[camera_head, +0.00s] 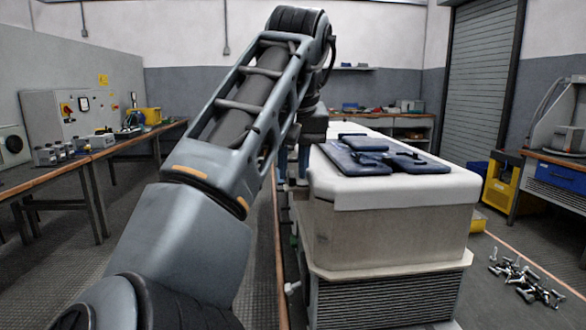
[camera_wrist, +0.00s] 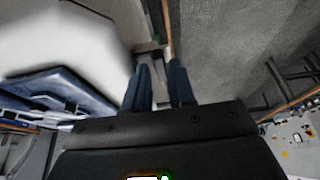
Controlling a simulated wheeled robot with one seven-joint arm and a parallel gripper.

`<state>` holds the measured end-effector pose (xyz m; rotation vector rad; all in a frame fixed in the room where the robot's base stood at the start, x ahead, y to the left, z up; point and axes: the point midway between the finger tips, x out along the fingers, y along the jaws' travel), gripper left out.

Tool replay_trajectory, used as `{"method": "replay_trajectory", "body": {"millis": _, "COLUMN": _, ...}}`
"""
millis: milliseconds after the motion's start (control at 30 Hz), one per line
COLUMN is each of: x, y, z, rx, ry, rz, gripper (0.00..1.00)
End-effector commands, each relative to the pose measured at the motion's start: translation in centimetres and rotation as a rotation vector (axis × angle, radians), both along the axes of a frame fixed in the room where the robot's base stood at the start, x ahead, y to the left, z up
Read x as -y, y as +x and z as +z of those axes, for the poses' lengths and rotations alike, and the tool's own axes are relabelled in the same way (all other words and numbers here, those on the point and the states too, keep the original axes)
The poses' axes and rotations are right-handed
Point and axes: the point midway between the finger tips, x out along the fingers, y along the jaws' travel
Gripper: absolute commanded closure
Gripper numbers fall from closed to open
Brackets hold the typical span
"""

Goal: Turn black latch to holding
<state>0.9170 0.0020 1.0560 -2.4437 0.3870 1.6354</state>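My gripper (camera_wrist: 158,75) shows in the wrist view with two blue fingers pointing away from the camera and a gap between them. It is open, and a pale grey strip shows in the gap. A small grey fitting (camera_wrist: 149,47) lies just beyond the fingertips on the side of the white-topped cabinet (camera_wrist: 75,40); I cannot tell if they touch. I cannot make out a clearly black latch in either view. In the head view my gripper (camera_head: 293,165) points down beside the left side of the cabinet (camera_head: 390,235), partly hidden by my arm.
Blue flat parts (camera_head: 375,155) lie on the cabinet top and also show in the wrist view (camera_wrist: 60,90). A workbench (camera_head: 90,155) with grey control boxes stands at left. The floor left of the cabinet is partly clear.

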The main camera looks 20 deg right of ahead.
Motion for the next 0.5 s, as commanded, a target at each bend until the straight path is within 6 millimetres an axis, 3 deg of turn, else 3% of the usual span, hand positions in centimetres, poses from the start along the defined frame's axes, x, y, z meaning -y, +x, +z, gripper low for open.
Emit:
{"method": "replay_trajectory", "body": {"millis": 333, "x": 0.07, "y": 0.19, "z": -0.47, "rx": 0.0, "ry": 0.0, "rz": 0.0, "gripper": 0.76}}
{"method": "replay_trajectory", "body": {"millis": 500, "x": 0.07, "y": 0.18, "z": -0.45, "rx": 0.0, "ry": 0.0, "rz": 0.0, "gripper": 0.92}}
